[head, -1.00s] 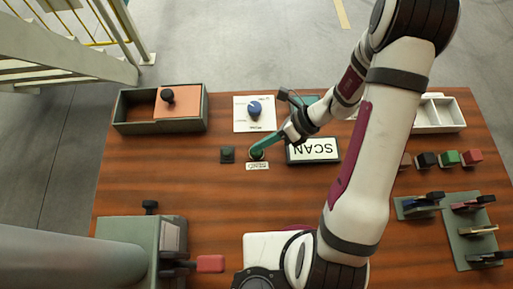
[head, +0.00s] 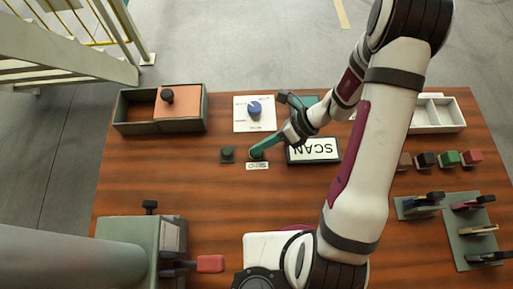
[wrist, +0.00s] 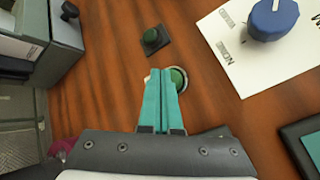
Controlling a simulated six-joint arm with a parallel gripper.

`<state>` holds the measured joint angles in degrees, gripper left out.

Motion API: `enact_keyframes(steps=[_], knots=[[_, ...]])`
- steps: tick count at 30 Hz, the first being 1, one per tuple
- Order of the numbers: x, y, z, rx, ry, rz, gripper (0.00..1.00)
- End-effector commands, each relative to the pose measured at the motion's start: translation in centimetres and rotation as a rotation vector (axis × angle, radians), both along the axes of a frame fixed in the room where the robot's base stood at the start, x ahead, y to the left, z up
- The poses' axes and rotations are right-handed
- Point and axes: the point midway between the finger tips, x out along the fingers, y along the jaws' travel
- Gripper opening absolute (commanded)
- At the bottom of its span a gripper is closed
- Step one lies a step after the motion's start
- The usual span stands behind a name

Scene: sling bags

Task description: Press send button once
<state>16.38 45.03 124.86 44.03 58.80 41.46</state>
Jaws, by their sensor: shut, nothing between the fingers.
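The SEND label (head: 257,166) lies on the wooden table, just in front of a round green button. In the wrist view this green button (wrist: 179,78) has a pale metal ring and sits at the tips of my gripper, partly covered by the fingers. My gripper (head: 257,152) has teal fingers, pressed together and empty, and points down at the button. The fingers also show in the wrist view (wrist: 162,74). In the head view the fingertips hide most of the button. I cannot tell whether the tips touch it or whether it is pushed in.
A dark square base with a green dome (head: 227,154) is left of the button. A blue knob (head: 254,109) on a white plate stands behind. An open tray (head: 125,127) is at back left.

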Motion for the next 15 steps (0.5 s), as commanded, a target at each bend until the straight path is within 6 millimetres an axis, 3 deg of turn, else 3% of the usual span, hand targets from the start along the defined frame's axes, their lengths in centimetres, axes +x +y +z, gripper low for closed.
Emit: enact_keyframes(steps=[15], knots=[[0.0, 0.0, -0.61, 0.0, 0.0, 0.0, 0.0]])
